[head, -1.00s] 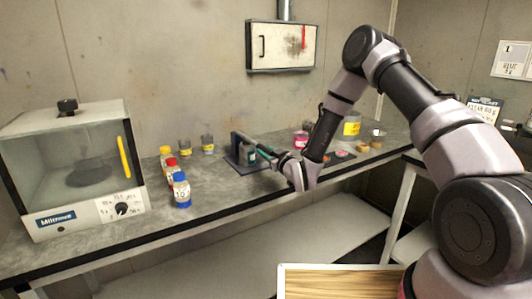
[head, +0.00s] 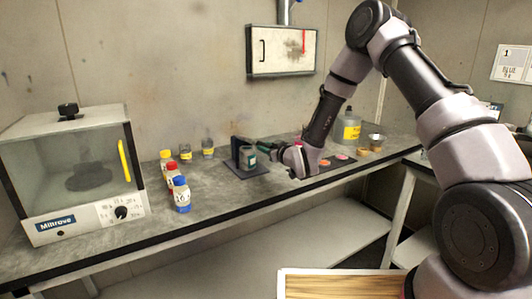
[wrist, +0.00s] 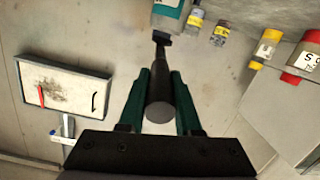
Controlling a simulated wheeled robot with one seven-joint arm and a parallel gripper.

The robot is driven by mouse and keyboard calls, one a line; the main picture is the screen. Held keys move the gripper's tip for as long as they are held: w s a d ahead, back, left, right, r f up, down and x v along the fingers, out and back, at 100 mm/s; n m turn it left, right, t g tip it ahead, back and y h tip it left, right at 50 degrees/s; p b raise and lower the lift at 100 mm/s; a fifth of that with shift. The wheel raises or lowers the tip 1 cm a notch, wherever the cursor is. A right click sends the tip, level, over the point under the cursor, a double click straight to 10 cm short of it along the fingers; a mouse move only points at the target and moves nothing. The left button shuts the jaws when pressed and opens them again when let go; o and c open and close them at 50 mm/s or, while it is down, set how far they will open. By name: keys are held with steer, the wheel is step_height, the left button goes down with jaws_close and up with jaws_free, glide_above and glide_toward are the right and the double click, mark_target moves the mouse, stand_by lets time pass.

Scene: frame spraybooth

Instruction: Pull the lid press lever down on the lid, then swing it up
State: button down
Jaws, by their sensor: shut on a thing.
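The lid press (head: 238,168) stands on the bench with a dark base and an upright post. A small jar with a teal and white label (head: 248,158) stands on its base, and it shows at the top of the wrist view (wrist: 172,16). My gripper (head: 266,145) is to the right of the post, at about the height of the jar's top. In the wrist view its green fingers are shut on the dark round lever handle (wrist: 160,106), one on each side. The lever's pivot and the lid's contact are too small or hidden to tell.
A glass-fronted machine (head: 85,175) stands at the left, with several capped bottles (head: 181,195) beside it. A yellow-labelled jug (head: 351,130) and small pots (head: 376,142) stand at the right. A wall box (head: 283,50) hangs above. The bench front (head: 250,200) is clear.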

steer(key=c, duration=0.6)
jaws_free()
steer(key=v, duration=1.1)
